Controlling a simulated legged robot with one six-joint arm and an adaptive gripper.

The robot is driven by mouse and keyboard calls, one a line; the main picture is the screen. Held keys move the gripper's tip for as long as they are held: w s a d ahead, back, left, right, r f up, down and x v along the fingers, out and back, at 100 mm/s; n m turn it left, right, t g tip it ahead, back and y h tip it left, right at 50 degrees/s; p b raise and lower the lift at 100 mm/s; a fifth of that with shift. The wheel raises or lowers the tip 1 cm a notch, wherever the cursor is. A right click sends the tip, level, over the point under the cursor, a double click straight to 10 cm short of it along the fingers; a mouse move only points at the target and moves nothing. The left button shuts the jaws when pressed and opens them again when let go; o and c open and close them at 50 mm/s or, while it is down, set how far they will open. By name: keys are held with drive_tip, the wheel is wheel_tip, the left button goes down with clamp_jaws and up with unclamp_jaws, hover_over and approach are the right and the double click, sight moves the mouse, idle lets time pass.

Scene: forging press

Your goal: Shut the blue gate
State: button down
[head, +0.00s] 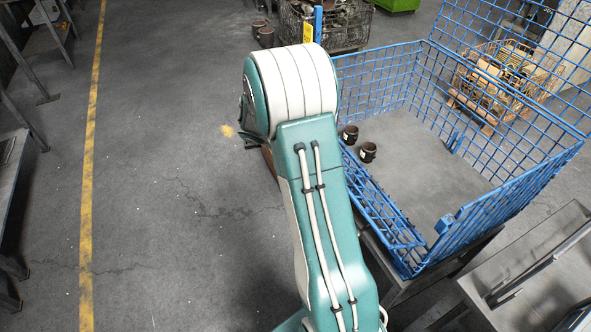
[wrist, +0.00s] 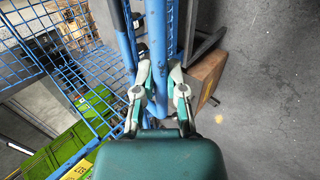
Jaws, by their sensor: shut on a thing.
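The blue gate (head: 382,210) is a mesh panel along the near left side of a blue wire cage (head: 500,205). My arm covers part of this side in the head view, so the gate's exact angle is hard to tell. In the wrist view, blue bars of the gate (wrist: 155,60) run up between the fingers of my gripper (wrist: 161,92). My gripper is shut on a blue bar there.
Two dark cylindrical parts (head: 368,152) stand on the cage floor. A metal table (head: 540,270) is at the lower right. A wire bin (head: 330,25) stands behind my arm. The floor left of my arm is clear up to a yellow line (head: 90,170).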

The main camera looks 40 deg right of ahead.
drive_tip(key=d+r+y, duration=0.1)
drive_tip(key=d+r, duration=0.1)
drive_tip(key=s+d+r+y, duration=0.1)
drive_tip(key=d+r+y, duration=0.1)
drive_tip(key=r, duration=0.1)
drive_tip(key=d+r+t+y, duration=0.1)
drive_tip(key=d+r, duration=0.1)
drive_tip(key=d, duration=0.1)
drive_tip(key=shift+s+d+r, duration=0.1)
drive_tip(key=shift+s+r, duration=0.15)
drive_tip(key=shift+s, duration=0.1)
drive_tip(key=s+d+r+y, duration=0.1)
drive_tip(key=d+r+y, duration=0.1)
drive_tip(key=d, duration=0.3)
drive_tip(key=s+d+r+t+y, duration=0.1)
drive_tip(key=s+d+y, duration=0.1)
drive_tip(key=d, duration=0.4)
drive_tip(key=shift+r+y, duration=0.35)
drive_tip(key=shift+y, duration=0.15)
drive_tip(key=shift+d, duration=0.1)
drive_tip(key=c, duration=0.7)
unclamp_jaws()
drive_tip(key=shift+d, duration=0.25)
drive_tip(key=shift+w, duration=0.1)
drive_tip(key=shift+r, duration=0.1)
